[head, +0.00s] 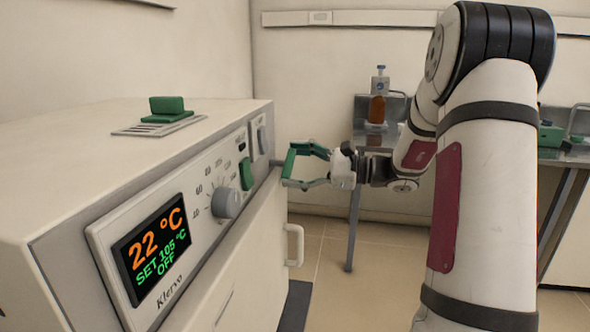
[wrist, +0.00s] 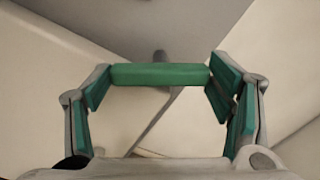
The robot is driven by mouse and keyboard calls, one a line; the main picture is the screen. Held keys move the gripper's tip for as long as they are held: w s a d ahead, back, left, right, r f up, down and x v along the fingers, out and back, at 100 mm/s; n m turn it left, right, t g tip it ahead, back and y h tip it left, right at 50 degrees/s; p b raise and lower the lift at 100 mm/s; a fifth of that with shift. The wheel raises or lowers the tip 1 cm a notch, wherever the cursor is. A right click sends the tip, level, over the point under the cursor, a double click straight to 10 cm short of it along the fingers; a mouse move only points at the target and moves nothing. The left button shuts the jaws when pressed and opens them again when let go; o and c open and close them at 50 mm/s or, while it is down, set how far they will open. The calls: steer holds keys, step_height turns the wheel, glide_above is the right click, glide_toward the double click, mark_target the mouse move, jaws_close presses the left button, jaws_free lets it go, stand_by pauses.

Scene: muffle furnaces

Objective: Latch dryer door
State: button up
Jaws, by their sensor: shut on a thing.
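The dryer (head: 60,145) is a cream box on the left in the head view, with a control panel on its front. Its door (head: 250,275) is below the panel, with a pale loop handle (head: 295,246); it looks closed or nearly so, but I cannot be sure. My gripper (head: 296,166) is at the panel's far end, its green-padded fingers on either end of a green bar (wrist: 160,75), apparently the latch handle. The bar spans between the fingertips in the wrist view, with a grey stub (wrist: 160,57) behind it. My gripper is shut on this bar.
The panel has a display (head: 152,250) reading 22 °C, a grey knob (head: 226,203) and a green switch (head: 246,174). A green block (head: 168,108) sits on the dryer's top. A bench behind holds an amber bottle (head: 377,108). The floor right of the door is open.

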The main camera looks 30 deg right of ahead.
steer(key=shift+f+n+b, duration=0.1)
steer(key=shift+n+b, duration=5.2)
steer(key=shift+n, duration=0.6)
steer(key=o, duration=1.2)
steer(key=shift+c, duration=0.2)
steer(key=v, duration=1.2)
